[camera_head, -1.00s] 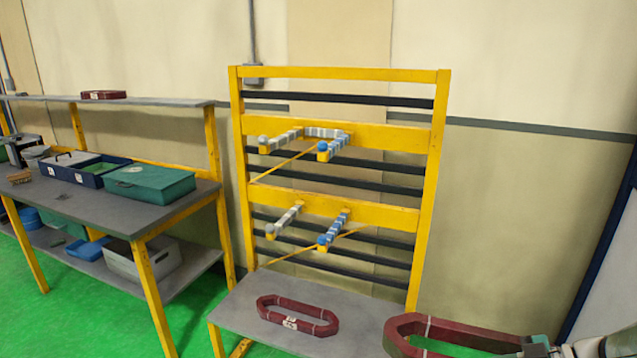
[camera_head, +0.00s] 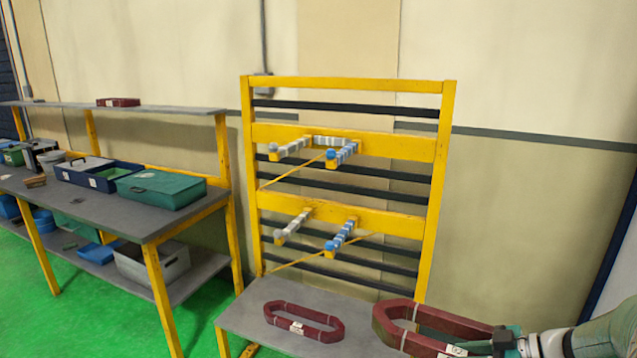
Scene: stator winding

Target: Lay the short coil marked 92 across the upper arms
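My gripper (camera_head: 503,341) is at the lower right, shut on the right end of a dark red oblong coil (camera_head: 388,326). The held coil has pale ties and white tags that I cannot read. It appears in front of the right side of the rack's low shelf. Another dark red coil (camera_head: 330,333) with a white tag lies flat on that shelf; its number is also unreadable. The upper arms are a grey-tipped arm (camera_head: 291,148) and a blue-tipped arm (camera_head: 343,153) jutting from the yellow rack's upper crossbar. No coil lies across them.
A lower pair of arms, grey-tipped (camera_head: 292,227) and blue-tipped (camera_head: 341,236), juts out below, also bare. The rack's grey shelf (camera_head: 250,318) is free on its left. A workbench (camera_head: 110,215) with boxes stands left, with a red coil (camera_head: 118,102) on its upper shelf.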

